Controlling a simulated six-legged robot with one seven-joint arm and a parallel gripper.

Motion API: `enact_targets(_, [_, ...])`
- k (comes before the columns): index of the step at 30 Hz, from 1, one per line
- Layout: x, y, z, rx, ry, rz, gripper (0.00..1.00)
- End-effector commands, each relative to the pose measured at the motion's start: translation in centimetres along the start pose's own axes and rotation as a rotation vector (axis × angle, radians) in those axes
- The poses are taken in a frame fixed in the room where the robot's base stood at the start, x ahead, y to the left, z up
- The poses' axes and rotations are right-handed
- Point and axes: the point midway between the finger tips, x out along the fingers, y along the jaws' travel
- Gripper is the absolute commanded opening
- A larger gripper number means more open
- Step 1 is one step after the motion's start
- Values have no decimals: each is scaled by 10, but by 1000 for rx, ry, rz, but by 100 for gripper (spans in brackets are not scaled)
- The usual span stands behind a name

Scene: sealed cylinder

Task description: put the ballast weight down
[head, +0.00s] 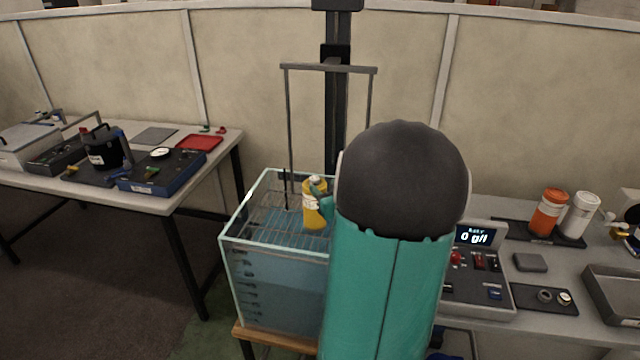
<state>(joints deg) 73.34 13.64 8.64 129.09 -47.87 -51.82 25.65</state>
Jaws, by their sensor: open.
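A yellow cylinder (313,212) with a pale label and a small light-coloured top stands upright at the top of the glass water tank (262,240), by the wire rack (262,213). My gripper (320,193) is at the cylinder's upper right side, with teal finger parts showing against it. It is open; most of it is hidden behind my own arm. I cannot tell for sure which thing is the ballast weight. Two small round pieces (555,297) lie on a dark mat at the right, and I see no weight held clear in the gripper.
A tall frame (330,68) rises over the tank. A control box with a display (474,236) reads 0 g/l. On the right bench are orange (549,212) and white (580,215) bottles and a grey tray (612,293). The left table (180,195) holds instruments and a red tray (199,142).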

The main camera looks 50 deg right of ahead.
Motion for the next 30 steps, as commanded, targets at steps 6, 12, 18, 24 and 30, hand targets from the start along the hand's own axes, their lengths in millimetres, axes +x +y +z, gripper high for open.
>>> enact_targets(6, [-47, 0, 0, -2, 0, 2, 47])
enact_targets(12, [-68, 0, 0, -1, 1, 1, 47])
enact_targets(18, [-70, 0, 0, 0, 0, 0, 47])
enact_targets(24, [-59, -22, -11, -45, -39, 17, 47])
enact_targets(30, [-47, -92, -39, -136, -164, 69, 47])
